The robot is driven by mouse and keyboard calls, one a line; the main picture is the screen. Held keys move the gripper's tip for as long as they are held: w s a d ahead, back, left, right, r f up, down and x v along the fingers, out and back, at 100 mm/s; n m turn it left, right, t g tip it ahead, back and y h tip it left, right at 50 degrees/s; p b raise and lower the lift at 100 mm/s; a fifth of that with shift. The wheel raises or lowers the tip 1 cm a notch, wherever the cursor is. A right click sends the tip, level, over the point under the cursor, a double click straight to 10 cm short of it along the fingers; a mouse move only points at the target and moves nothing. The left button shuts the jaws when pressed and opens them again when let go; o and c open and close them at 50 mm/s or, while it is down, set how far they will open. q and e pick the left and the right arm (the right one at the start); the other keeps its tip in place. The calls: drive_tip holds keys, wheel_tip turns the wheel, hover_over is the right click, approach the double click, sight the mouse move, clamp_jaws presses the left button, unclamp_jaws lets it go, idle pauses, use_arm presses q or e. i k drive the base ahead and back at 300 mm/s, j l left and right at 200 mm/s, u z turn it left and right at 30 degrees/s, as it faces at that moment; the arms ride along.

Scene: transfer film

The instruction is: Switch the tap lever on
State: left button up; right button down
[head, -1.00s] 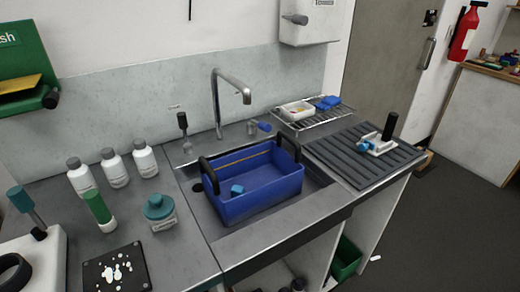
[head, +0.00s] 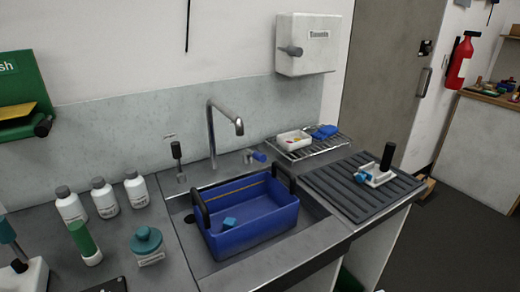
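The curved metal tap (head: 212,135) stands at the back of the sink, its spout over the blue basin. Just right of its foot is a small metal fitting with a short blue lever (head: 258,156), lying roughly flat. Left of the tap stands an upright stem with a black top (head: 177,150); I cannot tell what it is. No water shows at the spout. Neither of my grippers is in view.
A blue basin (head: 262,222) with black handles sits in the sink, a small blue piece inside. White bottles (head: 103,200) and a teal-lidded jar (head: 147,246) stand left. A wire rack (head: 318,150) and grey ribbed mat (head: 345,200) lie right.

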sight(261, 158)
drive_tip(key=i+l, duration=0.15)
drive_tip(key=l, duration=0.2)
drive_tip(key=i+l, duration=0.2)
drive_tip(key=l, duration=0.2)
drive_tip(key=i+l, duration=0.15)
drive_tip(key=l, duration=0.2)
drive_tip(key=i+l, duration=0.15)
drive_tip(key=l, duration=0.25)
drive_tip(key=u, duration=1.9)
